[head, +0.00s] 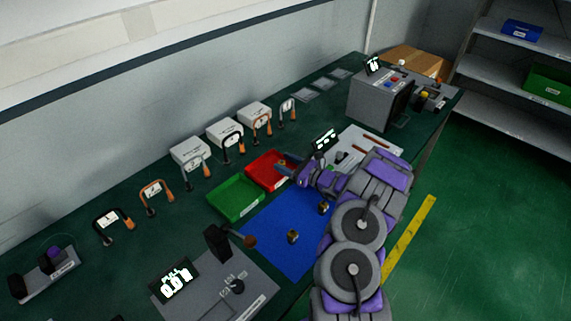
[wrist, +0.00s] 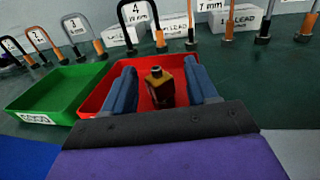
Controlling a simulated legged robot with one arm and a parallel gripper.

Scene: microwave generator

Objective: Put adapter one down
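My gripper (wrist: 160,66) is open over the red tray (wrist: 94,101), its two blue fingers spread apart. A small brass and dark adapter (wrist: 160,86) shows between the fingers, with a red gap on both sides, so neither finger appears to touch it. I cannot tell whether it rests on the tray floor. In the head view my gripper (head: 284,169) reaches over the right part of the red tray (head: 262,167). Two more small adapters stand apart on the blue mat, a nearer one (head: 293,237) and a farther one (head: 323,208). No number shows on any adapter.
A green tray (head: 236,199) sits left of the red tray. Cable leads with numbered cards and white boxes (head: 190,151) line the wall side. A power meter (head: 215,287) stands in front and a grey device (head: 380,98) at the far end. Much of the blue mat (head: 268,225) is bare.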

